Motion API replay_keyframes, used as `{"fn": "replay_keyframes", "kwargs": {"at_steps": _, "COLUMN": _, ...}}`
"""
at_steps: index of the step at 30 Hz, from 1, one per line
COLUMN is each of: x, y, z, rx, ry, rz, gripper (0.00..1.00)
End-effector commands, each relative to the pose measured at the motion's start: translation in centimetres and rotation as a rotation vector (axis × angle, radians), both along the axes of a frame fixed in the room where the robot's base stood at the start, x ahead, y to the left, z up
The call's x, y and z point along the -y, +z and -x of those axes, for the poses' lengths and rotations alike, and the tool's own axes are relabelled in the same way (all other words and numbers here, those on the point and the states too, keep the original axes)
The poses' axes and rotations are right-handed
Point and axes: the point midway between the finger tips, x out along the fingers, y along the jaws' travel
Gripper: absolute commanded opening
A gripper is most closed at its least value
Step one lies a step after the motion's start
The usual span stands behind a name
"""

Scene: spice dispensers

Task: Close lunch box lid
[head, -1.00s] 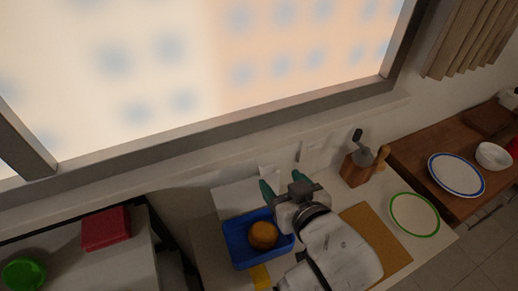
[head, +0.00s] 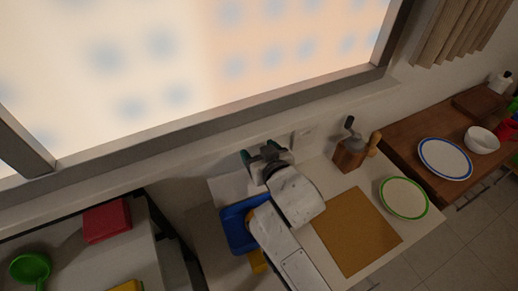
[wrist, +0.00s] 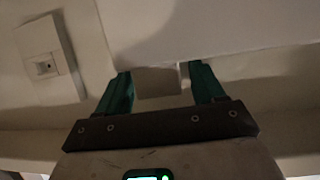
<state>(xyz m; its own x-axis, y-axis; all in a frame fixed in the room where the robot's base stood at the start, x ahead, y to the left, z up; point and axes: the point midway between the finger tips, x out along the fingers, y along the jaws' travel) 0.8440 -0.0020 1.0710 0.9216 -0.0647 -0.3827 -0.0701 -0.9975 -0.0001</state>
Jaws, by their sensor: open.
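The blue lunch box (head: 232,229) stands on the counter in the head view, partly covered by my arm. A pale flat panel (head: 226,190), apparently its raised lid, shows behind it. The box's inside is mostly hidden now. A yellow piece (head: 257,262) shows at its front. My gripper (head: 259,153) is open, beyond the box and close to the wall, above the panel's right side. In the wrist view my green fingers (wrist: 160,74) are apart with nothing held between them. A pale surface lies ahead of them; I cannot tell whether they touch it.
A wall socket (wrist: 45,65) shows left in the wrist view. A brown board (head: 356,233) and a green-rimmed plate (head: 404,198) lie right of my arm. A red box (head: 106,220) sits on the left surface.

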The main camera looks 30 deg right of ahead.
Motion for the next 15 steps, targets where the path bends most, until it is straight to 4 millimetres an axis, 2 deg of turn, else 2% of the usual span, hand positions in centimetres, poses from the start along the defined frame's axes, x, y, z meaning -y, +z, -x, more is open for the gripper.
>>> {"fn": "replay_keyframes", "kwargs": {"at_steps": 5, "x": 0.00, "y": 0.00, "z": 0.00, "rx": 0.000, "ry": 0.000, "rz": 0.000, "gripper": 0.68}}
{"fn": "replay_keyframes", "kwargs": {"at_steps": 15, "x": 0.00, "y": 0.01, "z": 0.02, "rx": 0.000, "ry": 0.000, "rz": 0.000, "gripper": 0.36}}
